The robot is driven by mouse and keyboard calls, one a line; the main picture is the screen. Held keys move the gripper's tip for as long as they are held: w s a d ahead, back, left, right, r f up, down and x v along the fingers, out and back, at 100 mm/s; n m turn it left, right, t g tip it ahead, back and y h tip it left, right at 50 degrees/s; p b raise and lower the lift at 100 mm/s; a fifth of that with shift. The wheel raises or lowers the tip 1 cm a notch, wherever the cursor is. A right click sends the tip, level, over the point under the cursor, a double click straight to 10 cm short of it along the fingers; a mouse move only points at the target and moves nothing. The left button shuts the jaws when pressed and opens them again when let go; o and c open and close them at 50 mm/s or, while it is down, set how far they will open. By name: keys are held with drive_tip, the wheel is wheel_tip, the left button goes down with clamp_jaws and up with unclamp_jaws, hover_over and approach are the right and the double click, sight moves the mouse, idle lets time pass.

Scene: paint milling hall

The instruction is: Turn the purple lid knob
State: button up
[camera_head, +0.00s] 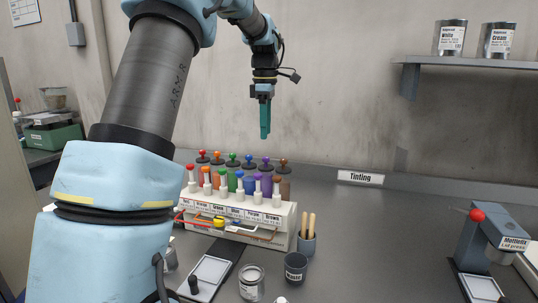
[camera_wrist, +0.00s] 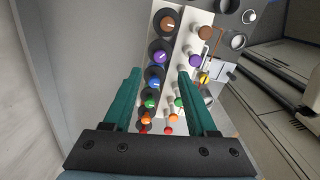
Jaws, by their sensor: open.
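The purple lid knob (camera_head: 266,162) stands in the back row of coloured knobs on the tinting rack. In the wrist view the purple lid knob (camera_wrist: 159,57) sits on a round dark lid, with a small white mark on its top. The purple knob shows just beyond the fingertips, unobstructed.
A brown lid knob (camera_wrist: 168,23) and a blue lid knob (camera_wrist: 154,82) flank the purple one closely. A front row has a purple pump knob (camera_head: 257,177). A cup of wooden sticks (camera_head: 307,240) stands right of the rack. The bench right of it is clear up to the press (camera_head: 490,240).

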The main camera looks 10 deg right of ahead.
sight(266, 157)
wheel_tip(266, 157, down, 9)
drive_tip(key=shift+r+p, duration=0.2)
drive_tip(key=shift+p, duration=0.8)
drive_tip(key=shift+c, duration=0.4)
clamp_jaws()
